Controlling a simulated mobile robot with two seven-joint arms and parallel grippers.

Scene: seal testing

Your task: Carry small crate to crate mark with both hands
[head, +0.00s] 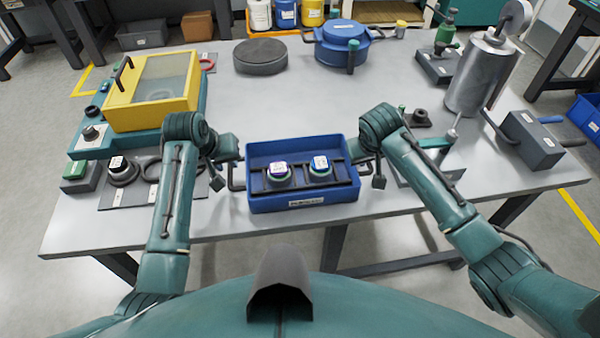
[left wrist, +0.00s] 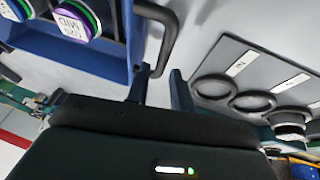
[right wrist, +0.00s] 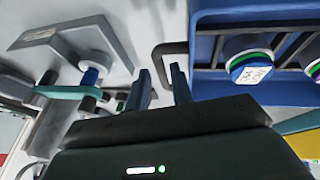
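The small crate (head: 287,203) is a blue box with a dark rack inside, holding two round capped pieces (head: 279,172) (head: 320,168). It sits level near the table's front edge, with a dark handle at each end. My left gripper (head: 239,157) is at its left end. In the left wrist view the crate's left handle (left wrist: 168,45) reaches between my open fingers (left wrist: 157,82). My right gripper (head: 353,153) is at the right end. In the right wrist view the right handle (right wrist: 163,58) reaches between my open fingers (right wrist: 161,82). I cannot make out a crate mark.
On the grey table (head: 240,115), a yellow-lidded box (head: 150,90) and a grey plate with rings (head: 130,193) stand left. A dark disc (head: 261,57) and blue pot (head: 342,45) stand behind. A metal cylinder (head: 481,75) and grey box (head: 531,140) stand right. Table behind the crate is clear.

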